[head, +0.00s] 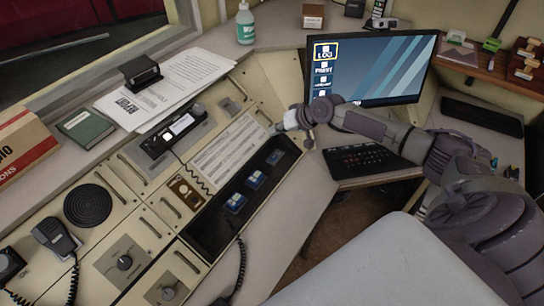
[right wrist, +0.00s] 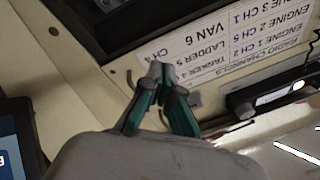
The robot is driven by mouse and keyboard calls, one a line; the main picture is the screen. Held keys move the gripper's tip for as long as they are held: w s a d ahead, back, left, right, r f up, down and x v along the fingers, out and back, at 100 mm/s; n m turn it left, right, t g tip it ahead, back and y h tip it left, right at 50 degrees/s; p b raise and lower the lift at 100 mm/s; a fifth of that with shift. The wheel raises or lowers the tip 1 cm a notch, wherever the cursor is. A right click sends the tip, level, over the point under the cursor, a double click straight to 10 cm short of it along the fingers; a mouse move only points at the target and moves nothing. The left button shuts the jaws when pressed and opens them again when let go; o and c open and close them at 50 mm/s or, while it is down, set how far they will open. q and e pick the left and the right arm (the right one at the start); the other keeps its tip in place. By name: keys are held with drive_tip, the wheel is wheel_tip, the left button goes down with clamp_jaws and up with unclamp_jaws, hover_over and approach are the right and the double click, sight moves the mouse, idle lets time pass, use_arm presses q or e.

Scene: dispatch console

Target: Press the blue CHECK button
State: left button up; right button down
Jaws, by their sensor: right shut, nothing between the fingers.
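Several blue buttons sit in a long black recess (head: 207,232) in the console. Three show in the head view: a near one (head: 236,202), a middle one (head: 255,180) and a far one (head: 274,157). Their labels are too small to read, so I cannot tell which is CHECK. My right gripper (head: 280,127) is shut and empty, just beyond the far end of the recess. In the right wrist view its closed fingertips (right wrist: 160,72) are in front of a white radio-channel label (right wrist: 230,60). I cannot tell if they touch it. My left gripper is out of view.
A monitor (head: 385,68) with a yellow-framed LOG item and a black keyboard (head: 362,160) stand to the right. A corded microphone (head: 52,235) is at lower left.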

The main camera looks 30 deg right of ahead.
drive_tip(key=shift+f, duration=0.1)
drive_tip(key=b, duration=0.7)
hover_over(273, 158)
drive_tip(key=f, duration=0.7)
drive_tip(key=shift+s+d+f, duration=0.1)
drive_tip(key=shift+d+f, duration=0.15)
drive_tip(key=shift+d, duration=0.1)
drive_tip(key=shift+f, duration=0.55)
drive_tip(key=shift+f+b, duration=0.15)
drive_tip(key=shift+b, duration=0.15)
drive_tip(key=shift+f, duration=0.3)
drive_tip(key=shift+f+b, duration=0.45)
idle(0.4)
drive_tip(key=shift+r, duration=0.1)
drive_tip(key=shift+r+p, duration=0.75)
drive_tip(key=shift+p, duration=0.1)
